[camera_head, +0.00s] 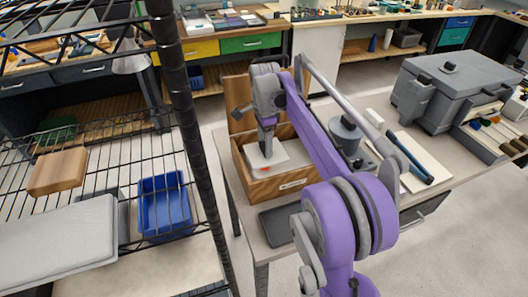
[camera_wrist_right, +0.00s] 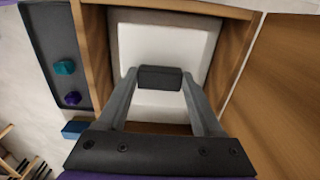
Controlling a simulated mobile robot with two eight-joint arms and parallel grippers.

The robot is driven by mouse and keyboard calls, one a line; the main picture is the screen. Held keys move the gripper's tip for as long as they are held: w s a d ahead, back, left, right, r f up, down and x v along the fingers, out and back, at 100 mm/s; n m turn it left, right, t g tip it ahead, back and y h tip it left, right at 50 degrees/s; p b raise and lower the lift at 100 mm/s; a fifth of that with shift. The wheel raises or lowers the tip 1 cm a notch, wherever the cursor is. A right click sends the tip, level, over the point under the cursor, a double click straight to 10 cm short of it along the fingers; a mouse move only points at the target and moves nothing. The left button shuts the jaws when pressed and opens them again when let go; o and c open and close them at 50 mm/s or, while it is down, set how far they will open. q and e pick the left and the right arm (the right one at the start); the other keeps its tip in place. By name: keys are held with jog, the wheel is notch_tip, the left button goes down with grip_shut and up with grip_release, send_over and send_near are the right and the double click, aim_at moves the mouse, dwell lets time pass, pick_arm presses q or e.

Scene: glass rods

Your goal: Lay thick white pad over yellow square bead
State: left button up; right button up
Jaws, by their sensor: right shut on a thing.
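A thick white pad (camera_head: 281,158) is inside the open wooden box on the table in the head view. My right gripper (camera_head: 267,150) reaches down into the box and is shut on the pad. In the right wrist view the pad (camera_wrist_right: 165,45) lies under the fingertips of my right gripper (camera_wrist_right: 160,78), between the box walls. No yellow square bead shows; what lies under the pad is hidden. A small red spot (camera_head: 264,169) shows at the pad's near edge. My left gripper is not in view.
The wooden box (camera_head: 292,187) has walls close around the gripper. A dark tray (camera_wrist_right: 40,25) beside it holds a teal bead (camera_wrist_right: 64,67) and a purple bead (camera_wrist_right: 72,98). A grey machine (camera_head: 445,90) stands at the right. A black wire rack (camera_head: 185,120) stands left.

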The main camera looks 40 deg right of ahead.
aim_at(264, 146)
jog(key=shift+f, duration=1.65)
jog(key=shift+f, duration=0.1)
jog(key=o, duration=1.5)
notch_tip(264, 146, up, 12)
jog(key=shift+r+p, duration=0.15)
jog(key=shift+p, duration=0.45)
